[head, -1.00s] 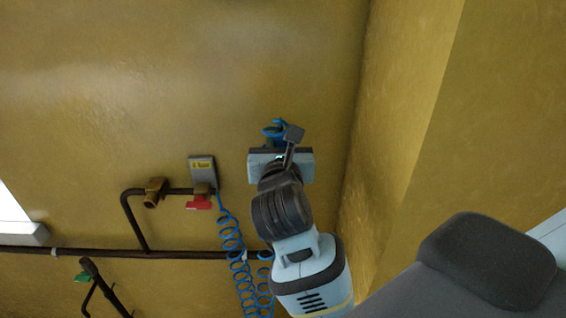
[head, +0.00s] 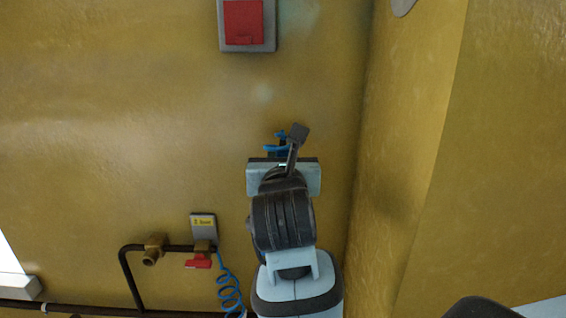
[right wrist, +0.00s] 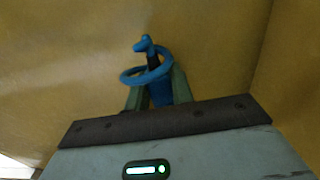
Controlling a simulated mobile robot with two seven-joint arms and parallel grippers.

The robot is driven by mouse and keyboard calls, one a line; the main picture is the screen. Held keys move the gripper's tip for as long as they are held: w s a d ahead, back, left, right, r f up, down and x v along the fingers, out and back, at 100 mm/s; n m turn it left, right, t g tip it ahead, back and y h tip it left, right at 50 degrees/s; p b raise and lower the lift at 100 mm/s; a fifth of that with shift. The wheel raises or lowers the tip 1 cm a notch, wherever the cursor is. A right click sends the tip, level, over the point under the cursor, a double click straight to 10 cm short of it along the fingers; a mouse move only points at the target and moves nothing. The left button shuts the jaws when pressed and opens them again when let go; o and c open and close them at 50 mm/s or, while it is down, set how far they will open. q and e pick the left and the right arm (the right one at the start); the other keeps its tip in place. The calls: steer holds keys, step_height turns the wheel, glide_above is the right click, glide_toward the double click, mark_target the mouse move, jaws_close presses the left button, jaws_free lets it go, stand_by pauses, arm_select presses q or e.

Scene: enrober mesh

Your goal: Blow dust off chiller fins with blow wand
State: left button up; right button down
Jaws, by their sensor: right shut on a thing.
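The blue blow wand (head: 276,146) shows just beyond my right gripper (head: 283,160) in the head view, partly hidden behind it. In the right wrist view my right gripper (right wrist: 158,86) is shut on the wand's blue body (right wrist: 160,95), with a finger on each side. A blue ring and a bent blue tip stick out past the fingers. A blue coiled hose (head: 230,290) hangs below the wall valve; its lower part is out of view. The chiller fins are not in view, and neither is my left gripper.
A yellow-brown wall fills the background, with a corner (head: 362,200) right of my arm. A dark pipe (head: 128,275) carries a brass fitting (head: 155,245) and a red-handled valve (head: 198,262) beneath a grey labelled plate (head: 204,226). A red switch box (head: 244,22) is at the top.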

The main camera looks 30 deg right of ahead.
step_height(320, 180, up, 23)
stand_by(1.9)
